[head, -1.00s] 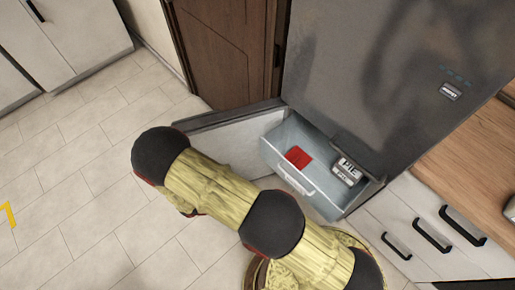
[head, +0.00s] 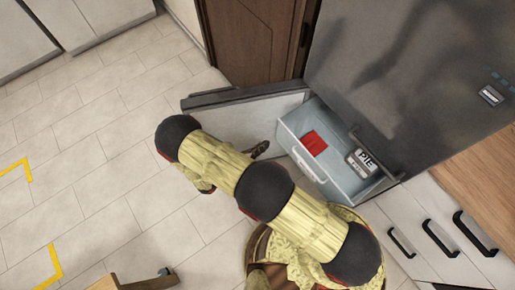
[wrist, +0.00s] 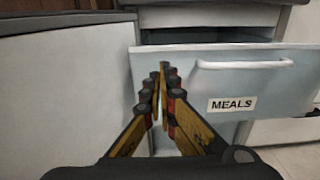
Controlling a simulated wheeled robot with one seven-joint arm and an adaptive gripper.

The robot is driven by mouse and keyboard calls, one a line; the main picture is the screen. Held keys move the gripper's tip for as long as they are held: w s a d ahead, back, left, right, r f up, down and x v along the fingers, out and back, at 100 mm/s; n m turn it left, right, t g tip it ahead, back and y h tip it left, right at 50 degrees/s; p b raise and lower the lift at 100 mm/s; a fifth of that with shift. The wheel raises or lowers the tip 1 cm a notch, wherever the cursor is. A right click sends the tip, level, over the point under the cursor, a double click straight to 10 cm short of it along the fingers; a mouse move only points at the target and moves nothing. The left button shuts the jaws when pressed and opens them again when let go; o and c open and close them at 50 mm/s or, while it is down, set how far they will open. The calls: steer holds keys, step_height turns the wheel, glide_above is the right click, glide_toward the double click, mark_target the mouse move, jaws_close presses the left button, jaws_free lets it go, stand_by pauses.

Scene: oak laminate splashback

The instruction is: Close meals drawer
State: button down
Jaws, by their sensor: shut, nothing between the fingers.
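The meals drawer (head: 330,180) is a pale translucent freezer drawer, pulled out from the grey fridge-freezer. A red item (head: 314,142) and a box marked PIE (head: 364,162) lie inside it. In the wrist view its front (wrist: 229,83) carries a MEALS label (wrist: 231,104) and a white bar handle (wrist: 243,65). In the head view my gripper (head: 262,148) shows just left of the drawer, partly hidden by my arm.
The freezer door (head: 245,112) stands open to the left of the drawer. White cabinets with black handles (head: 440,238) stand at the right. A wooden piece (head: 150,283) shows at the bottom edge.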

mark_target(286, 131)
steer(key=b+x, duration=0.1)
steer(key=x, duration=0.7)
steer(key=shift+w+d, duration=0.15)
steer(key=shift+d, duration=0.1)
steer(key=shift+w, duration=0.1)
steer(key=shift+d, duration=0.2)
steer(key=b+x, duration=0.2)
steer(key=x, duration=2.4)
steer(key=shift+w+d, duration=0.2)
steer(key=shift+w, duration=0.05)
steer(key=shift+a, duration=0.1)
